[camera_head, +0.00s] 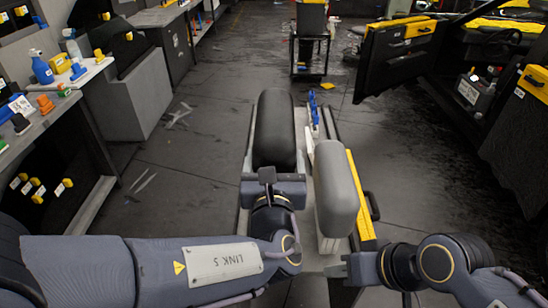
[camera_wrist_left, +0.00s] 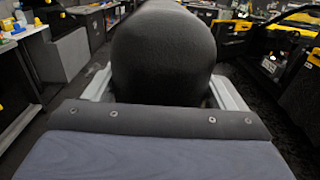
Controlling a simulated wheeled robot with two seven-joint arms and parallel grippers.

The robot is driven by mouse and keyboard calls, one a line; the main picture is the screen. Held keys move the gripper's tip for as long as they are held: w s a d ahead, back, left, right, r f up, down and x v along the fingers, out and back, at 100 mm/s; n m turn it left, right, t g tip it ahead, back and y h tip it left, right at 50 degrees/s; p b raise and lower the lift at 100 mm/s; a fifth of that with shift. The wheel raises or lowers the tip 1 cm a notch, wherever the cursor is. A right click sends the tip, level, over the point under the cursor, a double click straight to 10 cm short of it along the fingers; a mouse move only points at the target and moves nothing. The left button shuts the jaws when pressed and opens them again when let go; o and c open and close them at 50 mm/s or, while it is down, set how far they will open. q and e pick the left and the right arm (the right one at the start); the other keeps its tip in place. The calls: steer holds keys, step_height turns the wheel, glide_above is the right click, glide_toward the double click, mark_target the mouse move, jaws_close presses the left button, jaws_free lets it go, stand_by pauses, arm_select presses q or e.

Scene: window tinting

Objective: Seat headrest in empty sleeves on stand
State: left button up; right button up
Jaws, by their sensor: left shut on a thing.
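A black headrest (camera_head: 275,130) stands out ahead of my left gripper (camera_head: 272,180), which is shut on it at its near end. In the left wrist view the black headrest (camera_wrist_left: 163,55) fills the upper middle, just beyond the gripper (camera_wrist_left: 160,118). The fingertips and any headrest posts are hidden. A grey headrest (camera_head: 336,190) is at the right side of the stand (camera_head: 246,160), over a pale block. My right gripper (camera_head: 342,268) is low, below the near end of the grey headrest, and its jaw opening is unclear. The empty sleeves are hidden from view.
A yellow strip (camera_head: 361,200) with a black handle runs along the stand's right side. Blue tools (camera_head: 314,108) lie behind the headrests. A workbench (camera_head: 50,110) is at left, an open car door (camera_head: 395,55) at right. The dark floor between is mostly clear.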

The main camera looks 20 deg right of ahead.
stand_by(0.4)
arm_select(q)
steer(key=shift+s+b, duration=0.2)
steer(key=shift+b, duration=0.15)
step_height(320, 180, down, 6)
steer(key=b, duration=0.6)
steer(key=shift+r, duration=0.2)
steer(key=shift+b, duration=0.6)
stand_by(1.3)
